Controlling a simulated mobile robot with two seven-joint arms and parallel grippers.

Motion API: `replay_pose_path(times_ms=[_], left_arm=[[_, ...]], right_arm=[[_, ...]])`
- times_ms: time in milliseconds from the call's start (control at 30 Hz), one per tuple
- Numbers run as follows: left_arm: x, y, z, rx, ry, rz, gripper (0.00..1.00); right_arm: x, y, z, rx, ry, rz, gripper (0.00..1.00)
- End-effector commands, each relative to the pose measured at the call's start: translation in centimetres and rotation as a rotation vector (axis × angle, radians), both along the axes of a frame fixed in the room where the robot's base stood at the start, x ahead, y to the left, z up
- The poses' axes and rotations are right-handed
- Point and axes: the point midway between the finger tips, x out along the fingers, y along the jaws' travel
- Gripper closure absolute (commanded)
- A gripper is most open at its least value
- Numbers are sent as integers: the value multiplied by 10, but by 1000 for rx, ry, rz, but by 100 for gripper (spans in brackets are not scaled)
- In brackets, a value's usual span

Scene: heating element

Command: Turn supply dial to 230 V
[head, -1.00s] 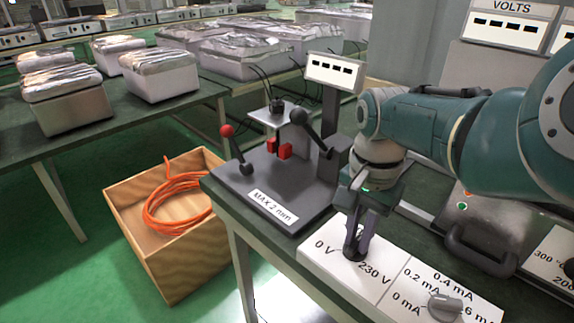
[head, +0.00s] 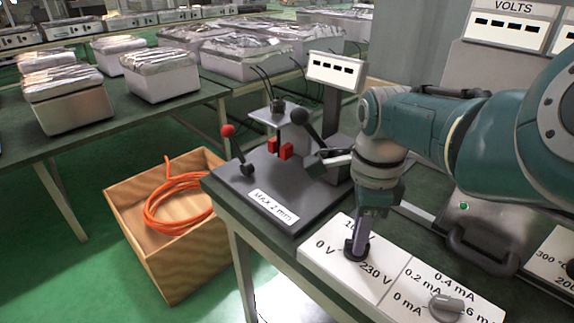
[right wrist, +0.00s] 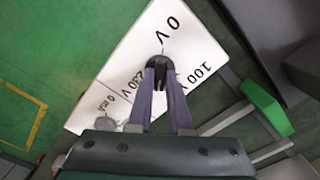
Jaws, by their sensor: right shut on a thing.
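The supply dial (head: 350,252) is a small dark knob on a white panel (head: 322,262) marked 0 V, 100 V and 230 V. My right gripper (head: 355,248) comes down on it from above, its two purple-grey fingers shut on the knob. In the right wrist view the fingertips (right wrist: 159,68) close around the dark dial (right wrist: 158,61), between the 0 V, 100 V and 230 V labels. The fingers cover most of the knob, so I cannot tell which mark it points at. My left gripper is not in view.
A grey mA knob (head: 447,306) sits on the adjoining panel. A press-like device (head: 262,205) with red- and black-knobbed levers stands behind and left. A wooden crate (head: 180,250) with orange cable (head: 175,200) is on the floor. A dark handle (head: 480,255) lies to the right.

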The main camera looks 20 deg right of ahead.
Motion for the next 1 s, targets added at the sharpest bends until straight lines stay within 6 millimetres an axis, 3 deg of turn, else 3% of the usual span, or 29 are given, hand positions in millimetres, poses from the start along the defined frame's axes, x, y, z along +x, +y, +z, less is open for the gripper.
replay_pose_path(times_ms=[600, 1000], left_arm=[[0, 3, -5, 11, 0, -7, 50], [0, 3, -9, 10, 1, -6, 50]], right_arm=[[0, 1, 0, 2, 1, -576, 100], [0, 1, 0, 1, 1, -826, 100]])
